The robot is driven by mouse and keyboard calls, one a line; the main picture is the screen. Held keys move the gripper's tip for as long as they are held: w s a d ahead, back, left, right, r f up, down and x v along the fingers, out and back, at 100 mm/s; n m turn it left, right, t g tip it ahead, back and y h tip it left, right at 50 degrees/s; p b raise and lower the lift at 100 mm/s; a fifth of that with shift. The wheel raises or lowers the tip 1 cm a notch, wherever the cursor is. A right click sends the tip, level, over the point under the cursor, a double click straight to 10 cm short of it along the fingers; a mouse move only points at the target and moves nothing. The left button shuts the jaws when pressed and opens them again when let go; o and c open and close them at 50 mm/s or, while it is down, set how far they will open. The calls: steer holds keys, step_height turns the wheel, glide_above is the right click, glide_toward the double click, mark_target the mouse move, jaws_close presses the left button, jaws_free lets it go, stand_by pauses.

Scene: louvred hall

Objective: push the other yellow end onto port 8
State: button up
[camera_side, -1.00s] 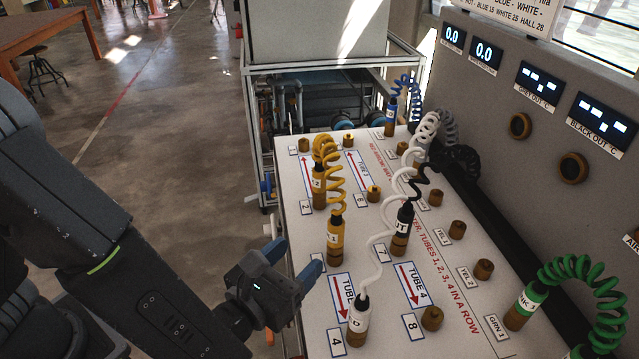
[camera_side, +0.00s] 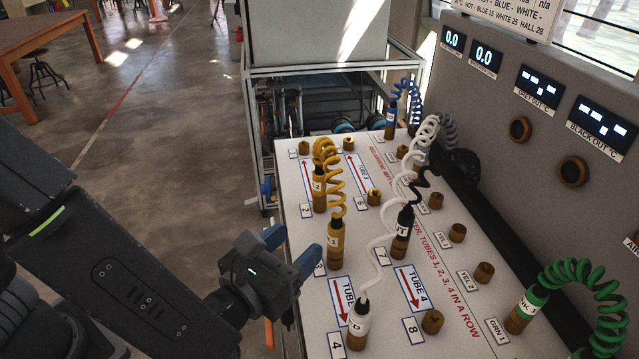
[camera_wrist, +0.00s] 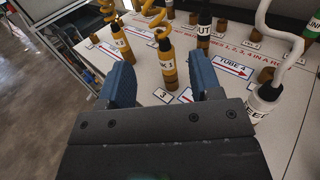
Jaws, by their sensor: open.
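A coiled yellow hose (camera_side: 330,170) has two ends. One yellow end (camera_side: 318,190) stands upright at port 2. The other yellow end (camera_side: 336,238) stands upright on the fitting by port 3; its label partly reads "K 1" in the wrist view (camera_wrist: 165,52). Port 8 (camera_side: 432,321) is a bare brass fitting at the front, beside the "8" label. My gripper (camera_side: 292,248) is open and empty, left of the port 3 yellow end. In the wrist view, its blue fingers (camera_wrist: 162,84) are spread, with that yellow end beyond the gap between them.
A white hose end (camera_side: 358,325) stands at port 4, left of port 8. A black end (camera_side: 403,232) labelled "UT" stands near port 7. A green hose end (camera_side: 523,308) is at the right. More bare fittings, such as YEL 2 (camera_side: 484,272), stand on the white panel (camera_side: 450,345).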

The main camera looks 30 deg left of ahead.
step_height(320, 180, up, 8)
steer(key=m+g, duration=1.8)
glide_above(320, 173)
steer(key=shift+y, duration=0.3)
step_height(320, 173, down, 5)
steer(key=shift+f, duration=5.35)
